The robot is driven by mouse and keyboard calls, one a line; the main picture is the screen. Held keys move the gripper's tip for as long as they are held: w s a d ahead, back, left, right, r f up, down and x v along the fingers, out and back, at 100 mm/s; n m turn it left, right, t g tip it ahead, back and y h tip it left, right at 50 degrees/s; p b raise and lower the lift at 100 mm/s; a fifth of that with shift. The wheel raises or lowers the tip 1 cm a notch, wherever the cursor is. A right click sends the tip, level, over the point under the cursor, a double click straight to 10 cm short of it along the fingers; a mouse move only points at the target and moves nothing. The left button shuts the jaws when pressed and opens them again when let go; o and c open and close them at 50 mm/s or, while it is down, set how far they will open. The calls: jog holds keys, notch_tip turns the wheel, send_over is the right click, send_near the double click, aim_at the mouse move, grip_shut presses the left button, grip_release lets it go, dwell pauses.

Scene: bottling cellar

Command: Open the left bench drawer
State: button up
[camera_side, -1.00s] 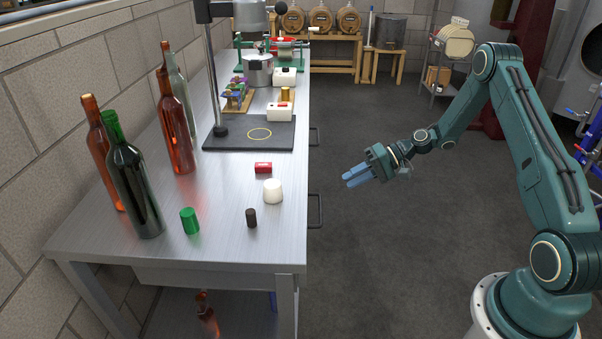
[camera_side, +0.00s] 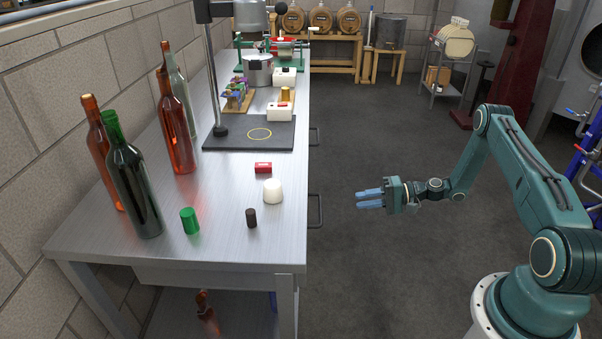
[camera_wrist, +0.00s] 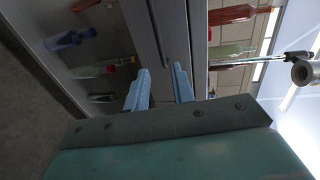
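The steel bench has two dark bar handles on its right side in the side view: a near one (camera_side: 321,210) and a far one (camera_side: 317,137). Both drawers look shut, their fronts mostly hidden by the angle. My gripper (camera_side: 360,199) is to the right of the near handle, at about its height in the picture, with a clear gap between them. Its two blue fingers point at the bench, apart and empty. In the wrist view the fingers of my gripper (camera_wrist: 160,84) are spread, and a bar handle (camera_wrist: 161,35) on a grey drawer front lies beyond them.
A lower shelf holds bottles. The floor (camera_side: 375,270) between bench and arm is clear.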

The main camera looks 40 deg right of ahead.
aim_at(320, 204)
jog(key=x, duration=1.3)
jog(key=shift+w+a, duration=0.2)
jog(key=shift+a, duration=0.05)
grip_shut()
